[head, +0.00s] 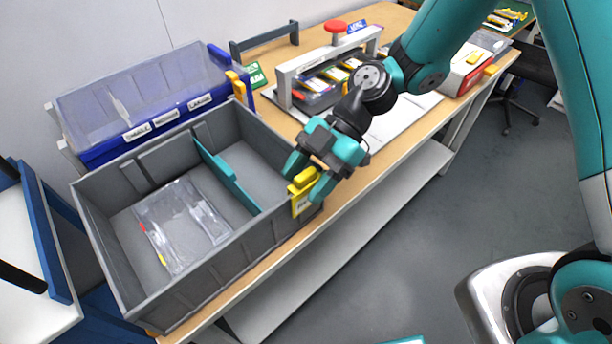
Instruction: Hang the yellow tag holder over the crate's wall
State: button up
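The yellow tag holder (302,193) is at the right-hand end of the grey crate's (215,268) near long wall, close to the corner. Its face with a white label is on the outer side of that wall, and its yellow top block is at rim height. I cannot tell whether it rests fully on the rim. My gripper (308,175) comes down from the upper right with its teal fingers on both sides of the top block and looks shut on it. The holder's inner side is hidden.
The crate holds a teal divider (228,175) and clear pouches (182,225). A blue lidded bin (145,100) stands behind it. A grey frame with a red knob (335,27) stands right of the crate on the wooden table (395,140).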

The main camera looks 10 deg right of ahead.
jog(key=v, duration=1.7)
jog(key=shift+d+r, duration=0.15)
jog(key=s+a+r+m+t+h, duration=0.3)
jog(key=s+a+r+m, duration=0.15)
jog(key=s+m, duration=0.45)
jog(key=s+d+m+t+h, duration=0.1)
jog(key=s+d+m+t, duration=0.1)
jog(key=s+m, duration=0.6)
jog(key=shift+s+d+r+m+t+h, duration=0.3)
jog(key=shift+s+r+m+t, duration=0.1)
jog(key=shift+s+t, duration=0.15)
